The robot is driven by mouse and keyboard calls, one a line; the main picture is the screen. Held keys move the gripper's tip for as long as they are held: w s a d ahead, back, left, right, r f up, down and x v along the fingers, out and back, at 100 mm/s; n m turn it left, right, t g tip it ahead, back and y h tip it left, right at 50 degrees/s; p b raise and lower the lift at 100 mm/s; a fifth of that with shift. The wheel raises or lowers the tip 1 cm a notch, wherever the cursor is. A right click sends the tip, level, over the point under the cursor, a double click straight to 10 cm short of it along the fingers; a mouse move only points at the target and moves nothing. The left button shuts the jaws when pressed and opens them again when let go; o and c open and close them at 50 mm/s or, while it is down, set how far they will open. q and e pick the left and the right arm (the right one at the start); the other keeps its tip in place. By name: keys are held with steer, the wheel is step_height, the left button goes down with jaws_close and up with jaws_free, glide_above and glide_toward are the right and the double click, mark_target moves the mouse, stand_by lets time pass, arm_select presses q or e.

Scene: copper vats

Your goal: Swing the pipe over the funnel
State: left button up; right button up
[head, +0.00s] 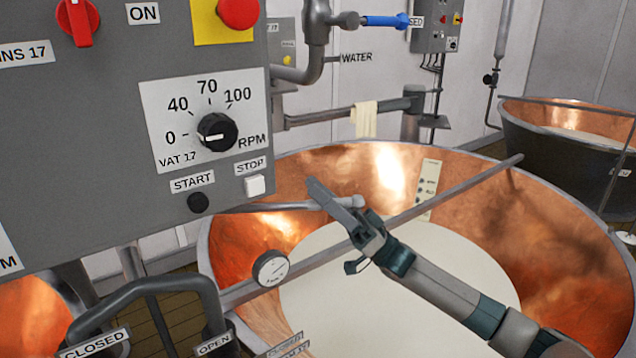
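My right gripper (336,208) reaches in from the lower right over the big copper vat. Its fingers point to the upper left, and I cannot tell whether they are apart or closed. A thin grey rod with a rounded end (290,206) runs from behind the control box to just beside the fingers; contact is unclear. A dark grey bent pipe (150,284) arches at the lower left, near labels reading CLOSED and OPEN. I cannot tell which of these is the task's pipe. No funnel is recognisable. My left gripper is out of view.
The copper vat (560,235) holds pale liquid, and a bar with a round gauge (271,267) crosses it. A grey control box (80,140) with knobs and buttons blocks the left. A cloth (364,118) hangs on a pipe behind. A second vat (540,140) stands at right.

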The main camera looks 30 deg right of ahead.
steer(key=shift+w+a+r, duration=0.2)
steer(key=shift+a, duration=0.05)
jaws_close()
steer(key=shift+s+a, duration=0.1)
